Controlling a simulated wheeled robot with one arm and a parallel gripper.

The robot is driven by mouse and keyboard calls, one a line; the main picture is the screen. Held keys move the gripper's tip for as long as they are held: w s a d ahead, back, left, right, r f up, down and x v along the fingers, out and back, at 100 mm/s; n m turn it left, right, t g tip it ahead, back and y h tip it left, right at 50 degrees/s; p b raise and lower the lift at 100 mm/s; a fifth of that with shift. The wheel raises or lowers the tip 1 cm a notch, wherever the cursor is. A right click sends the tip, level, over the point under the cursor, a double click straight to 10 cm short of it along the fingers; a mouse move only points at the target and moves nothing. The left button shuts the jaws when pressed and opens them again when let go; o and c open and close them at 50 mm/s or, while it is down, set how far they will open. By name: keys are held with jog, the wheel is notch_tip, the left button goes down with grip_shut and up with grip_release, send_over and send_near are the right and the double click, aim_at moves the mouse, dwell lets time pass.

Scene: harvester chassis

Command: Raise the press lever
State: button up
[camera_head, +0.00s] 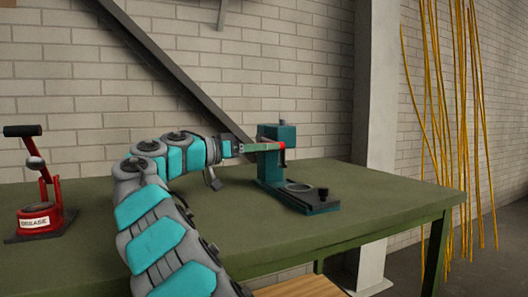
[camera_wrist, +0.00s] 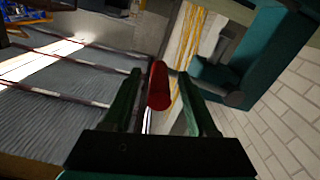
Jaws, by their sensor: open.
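The teal press (camera_head: 277,134) stands upright on the green table, with its dark base plate (camera_head: 318,208) reaching toward the front right. Its lever ends in a red grip (camera_head: 282,146), seen beside the press head. In the wrist view the red grip (camera_wrist: 158,86) lies between the two green fingers of my gripper (camera_wrist: 160,74), with a visible gap on each side. The teal press body (camera_wrist: 262,50) fills the upper right there. In the head view my gripper (camera_head: 264,147) reaches the press from the left. The rest of the lever is mostly hidden.
A red device (camera_head: 40,215) with a black-handled lever and a white label stands at the table's left end. The green table (camera_head: 390,195) is clear right of the press. A brick wall lies behind; yellow strands (camera_head: 450,110) hang at the right.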

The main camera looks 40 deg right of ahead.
grip_shut()
dwell(0.5)
dwell(1.0)
